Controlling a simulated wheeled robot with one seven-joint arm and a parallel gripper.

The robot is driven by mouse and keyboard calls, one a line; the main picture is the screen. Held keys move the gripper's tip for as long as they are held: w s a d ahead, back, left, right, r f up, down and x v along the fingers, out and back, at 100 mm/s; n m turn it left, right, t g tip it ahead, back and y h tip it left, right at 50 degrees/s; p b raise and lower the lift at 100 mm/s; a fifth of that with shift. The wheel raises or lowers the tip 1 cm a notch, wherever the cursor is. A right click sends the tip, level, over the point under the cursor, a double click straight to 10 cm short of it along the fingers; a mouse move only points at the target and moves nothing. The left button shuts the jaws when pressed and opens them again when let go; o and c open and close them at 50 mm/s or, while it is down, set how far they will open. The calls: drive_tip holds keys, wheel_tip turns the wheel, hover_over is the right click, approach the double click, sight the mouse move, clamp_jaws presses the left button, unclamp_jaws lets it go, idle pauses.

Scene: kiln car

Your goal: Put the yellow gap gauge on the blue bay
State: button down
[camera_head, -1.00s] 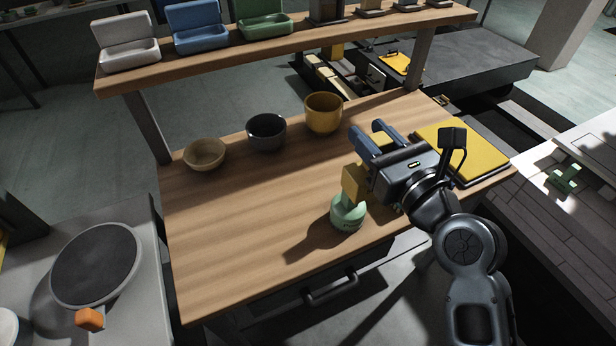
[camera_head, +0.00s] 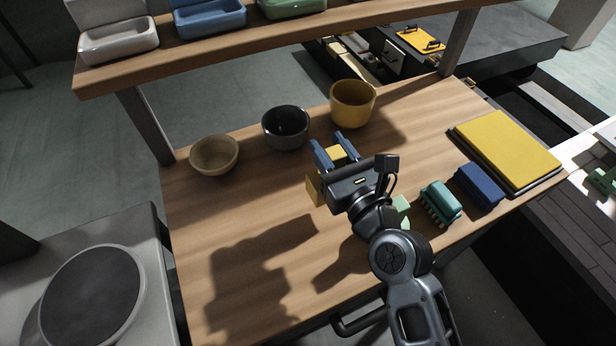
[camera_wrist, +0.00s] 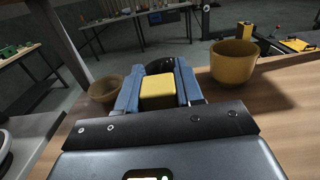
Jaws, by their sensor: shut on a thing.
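My gripper (camera_head: 337,151) is above the wooden table, with its blue fingers shut on the yellow gap gauge (camera_head: 336,155). In the wrist view, the gauge's yellow block (camera_wrist: 158,92) sits between the two fingers (camera_wrist: 158,88). Another yellow piece (camera_head: 313,188) shows at the left of my gripper's body; I cannot tell if it belongs to the gauge. The blue bay (camera_head: 210,22) is a blue tray with a raised back on the upper shelf, between a grey bay (camera_head: 118,42) and a green bay (camera_head: 292,6).
A tan bowl (camera_head: 214,156), a dark grey pot (camera_head: 286,128) and a yellow pot (camera_head: 353,103) stand near the table's back. A teal brush (camera_head: 440,203), a blue block (camera_head: 480,186) and a yellow pad (camera_head: 506,148) are at right. The shelf (camera_head: 270,50) overhangs behind.

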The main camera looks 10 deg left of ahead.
drive_tip(key=s+a+f+b, duration=0.2)
drive_tip(key=a+f, duration=0.2)
drive_tip(key=f, duration=0.3)
drive_tip(key=shift+a, duration=0.2)
drive_tip(key=shift+b, duration=0.35)
drive_tip(key=c, duration=0.7)
unclamp_jaws()
drive_tip(key=shift+f, duration=0.1)
